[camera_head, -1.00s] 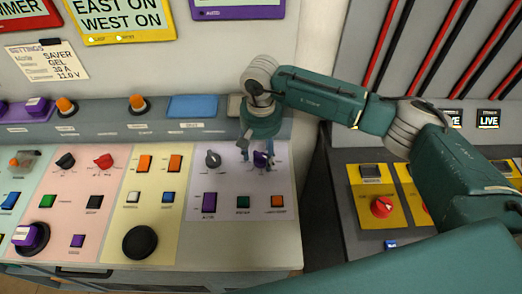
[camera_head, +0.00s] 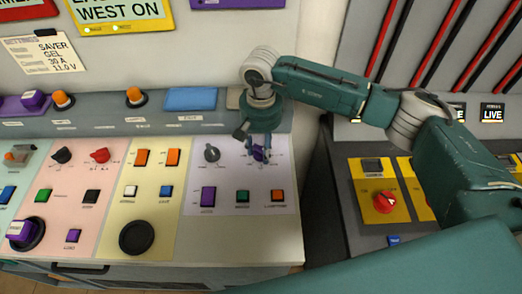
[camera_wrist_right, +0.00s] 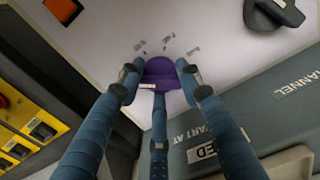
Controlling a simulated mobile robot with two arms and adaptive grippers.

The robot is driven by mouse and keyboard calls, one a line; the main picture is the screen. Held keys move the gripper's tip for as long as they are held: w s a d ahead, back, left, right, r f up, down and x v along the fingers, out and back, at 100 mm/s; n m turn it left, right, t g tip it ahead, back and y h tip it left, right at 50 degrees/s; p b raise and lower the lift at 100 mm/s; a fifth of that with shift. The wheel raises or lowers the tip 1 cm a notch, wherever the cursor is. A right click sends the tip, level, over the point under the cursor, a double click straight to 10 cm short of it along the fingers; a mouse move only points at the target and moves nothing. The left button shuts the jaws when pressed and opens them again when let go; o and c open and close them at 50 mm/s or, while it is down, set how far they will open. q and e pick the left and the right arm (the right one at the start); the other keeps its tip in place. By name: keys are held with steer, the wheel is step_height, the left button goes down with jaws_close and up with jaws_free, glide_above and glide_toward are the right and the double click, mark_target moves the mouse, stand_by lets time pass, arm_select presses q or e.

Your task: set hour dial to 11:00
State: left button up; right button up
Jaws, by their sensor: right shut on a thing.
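The purple dial (camera_head: 258,155) sits on the lavender panel (camera_head: 227,174), right of a dark grey knob (camera_head: 212,153). I take it to be the hour dial; its scale is too small to read. My right gripper (camera_head: 260,149) reaches down over it and partly hides it in the head view. In the right wrist view the blue fingers (camera_wrist_right: 158,72) close around the purple dial (camera_wrist_right: 160,75), one on each side and one below. A small pale mark shows on the dial's lower left edge. My left gripper is in neither view.
A yellow panel with a red knob (camera_head: 385,202) stands to the right. A settings note (camera_head: 44,54) hangs at upper left.

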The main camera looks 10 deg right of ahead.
mark_target(261, 146)
steer(key=shift+w+d+m+b, duration=0.1)
steer(key=shift+w+m+b, duration=0.25)
steer(key=shift+b, duration=0.5)
steer(key=shift+s+r, duration=0.1)
steer(key=shift+r, duration=0.15)
steer(key=o, duration=1)
steer(key=shift+c, duration=0.2)
steer(key=shift+o, duration=0.9)
step_height(261, 146, up, 12)
